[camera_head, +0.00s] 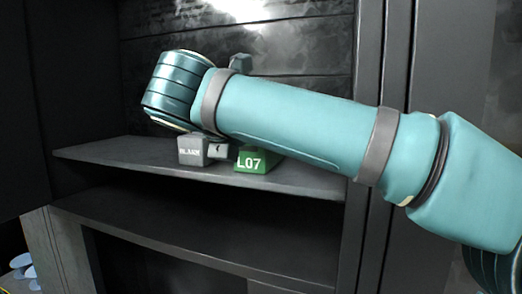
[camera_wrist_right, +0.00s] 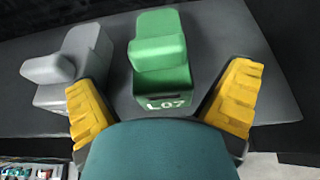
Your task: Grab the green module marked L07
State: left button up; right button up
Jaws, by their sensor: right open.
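The green module marked L07 (camera_head: 250,160) stands on the upper shelf, partly hidden behind my right arm in the head view. In the right wrist view the green module (camera_wrist_right: 160,62) stands between the two yellow fingers, with its L07 label facing the camera. My right gripper (camera_wrist_right: 161,100) is open, one finger on each side of the module, with a gap on both sides. The gripper itself is hidden behind my arm in the head view. My left gripper is not in view.
A grey module (camera_head: 192,151) stands just left of the green one; in the right wrist view the grey module (camera_wrist_right: 78,62) is close to the left finger. The shelf (camera_head: 100,152) has bare room at left and right. A cabinet wall (camera_head: 370,60) rises at the right.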

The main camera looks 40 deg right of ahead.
jog(key=x, duration=0.4)
jog(key=shift+w+d+r, duration=0.2)
jog(key=shift+d+r, duration=0.1)
jog(key=shift+d, duration=0.15)
jog(key=shift+a, duration=0.1)
jog(key=c, duration=1.4)
